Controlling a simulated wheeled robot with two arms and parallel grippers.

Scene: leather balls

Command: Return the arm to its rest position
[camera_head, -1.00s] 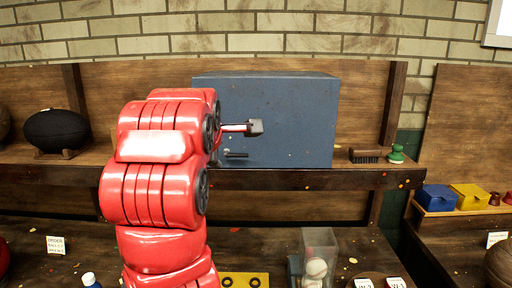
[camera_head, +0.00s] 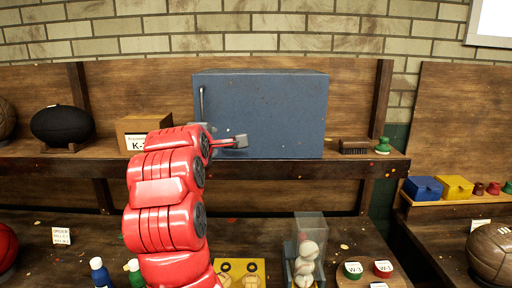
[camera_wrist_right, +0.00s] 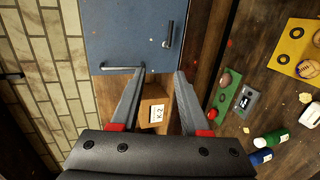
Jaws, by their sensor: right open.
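My right arm (camera_head: 165,205), red with black joints, rises from the bottom of the head view, left of centre. Its gripper (camera_head: 241,141) is in front of the lower left part of a closed blue cabinet (camera_head: 275,110). In the right wrist view the gripper (camera_wrist_right: 163,73) has its two grey fingers apart, with nothing held between them. A cardboard box (camera_wrist_right: 152,98) marked K-2 shows beyond the gap. The cabinet's handle (camera_wrist_right: 168,34) also shows there. My left gripper is in neither view.
A dark ball (camera_head: 61,126), the K-2 box (camera_head: 135,127), a brush (camera_head: 354,146) and a green knob-shaped piece (camera_head: 382,146) stand on the shelf. A brown ball (camera_head: 494,250) is at right.

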